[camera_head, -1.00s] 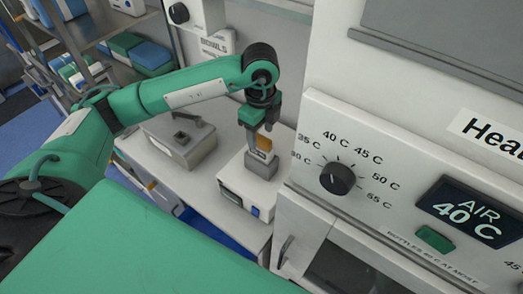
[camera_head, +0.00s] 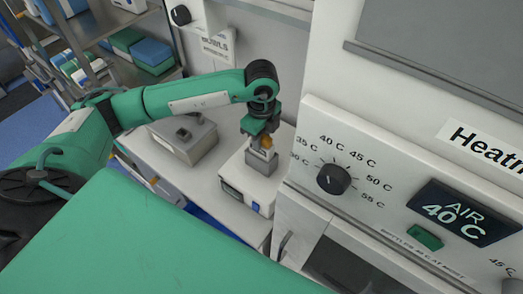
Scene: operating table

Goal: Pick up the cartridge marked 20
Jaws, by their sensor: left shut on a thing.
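My left gripper (camera_head: 265,144) points down over a small white device (camera_head: 248,190) with a grey block (camera_head: 261,163) on top. My right gripper is not in view.
A grey box (camera_head: 184,137) with a lid handle stands on the counter left of the device. A heating cabinet with a dial (camera_head: 334,179) and a display reading 40 C (camera_head: 458,212) rises close on the right. A green surface (camera_head: 130,240) fills the foreground.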

